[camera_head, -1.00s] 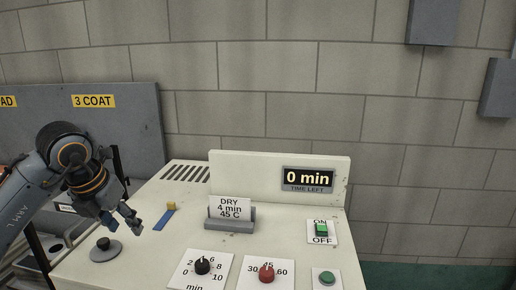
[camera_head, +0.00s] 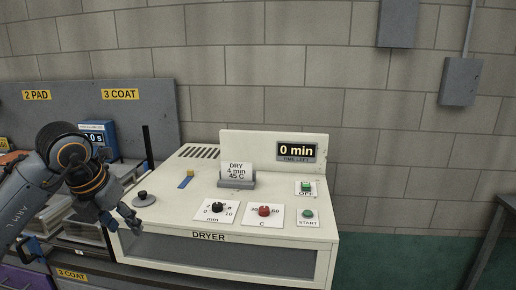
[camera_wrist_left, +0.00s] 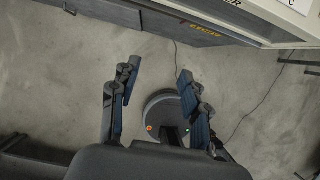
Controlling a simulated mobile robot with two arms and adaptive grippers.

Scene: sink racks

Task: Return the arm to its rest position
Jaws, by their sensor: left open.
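My left gripper (camera_head: 128,217) is at the left of the head view, in front of the left end of the cream dryer (camera_head: 270,240). It is empty. The dryer's front edge shows at the top right of that view. My right gripper is not in either view.
The dryer carries a black knob (camera_head: 217,208), a red knob (camera_head: 264,211), a green start button (camera_head: 308,214) and a card holder (camera_head: 237,183). A grey round piece with a black knob (camera_head: 143,198) is close to my left gripper.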

